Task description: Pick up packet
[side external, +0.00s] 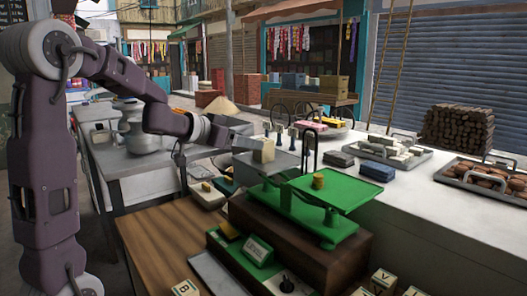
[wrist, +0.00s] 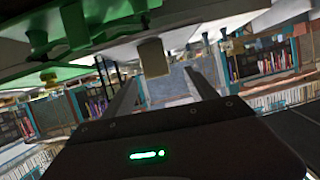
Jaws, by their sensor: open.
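A small cream packet (side external: 264,150) stands on the grey metal pan (side external: 283,163) of the green balance scale (side external: 322,192). In the wrist view, which looks upside down, the packet (wrist: 153,58) shows as a tan block beyond the fingertips, within the width of the gap. My gripper (wrist: 160,73) is open, with nothing between its fingers. In the side view my gripper (side external: 243,142) is level, just left of the packet and pointing at it. I cannot tell the exact distance between the fingers and the packet.
A dark box (side external: 305,243) is under the scale. A wooden board (side external: 165,240) lies at the front left.

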